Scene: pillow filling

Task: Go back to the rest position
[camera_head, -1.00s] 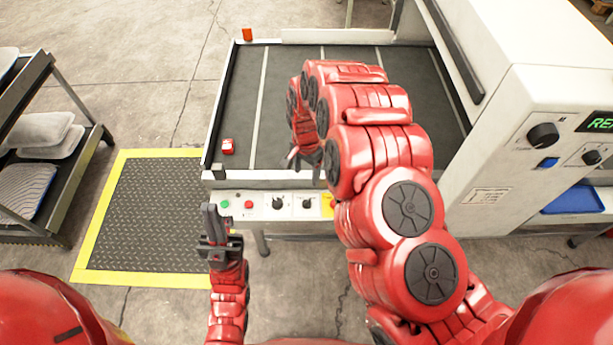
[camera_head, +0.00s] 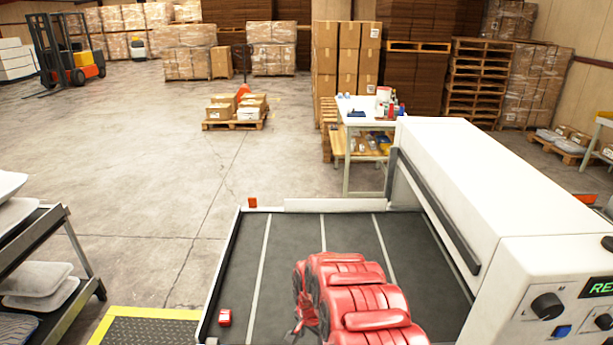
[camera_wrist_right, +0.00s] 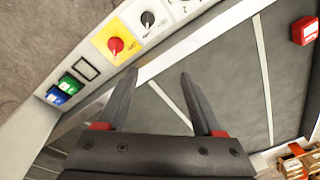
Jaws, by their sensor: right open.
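My right arm reaches over the dark conveyor bed (camera_head: 270,245) in the head view, and its red links hide most of its gripper. In the right wrist view my right gripper (camera_wrist_right: 155,85) has its two dark fingers spread apart with nothing between them. Beyond the fingers are the machine's control panel (camera_wrist_right: 110,50) with a red knob on a yellow plate and the dark bed with light lines. My left gripper is outside both current views.
The white machine housing (camera_head: 480,190) with knobs and a display stands at the right. A rack (camera_head: 60,235) with pillows stands at the left. A yellow-edged floor mat (camera_head: 150,325) lies near the bed. A small red box (camera_head: 225,317) is on the bed's left edge. Open floor lies at the back left.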

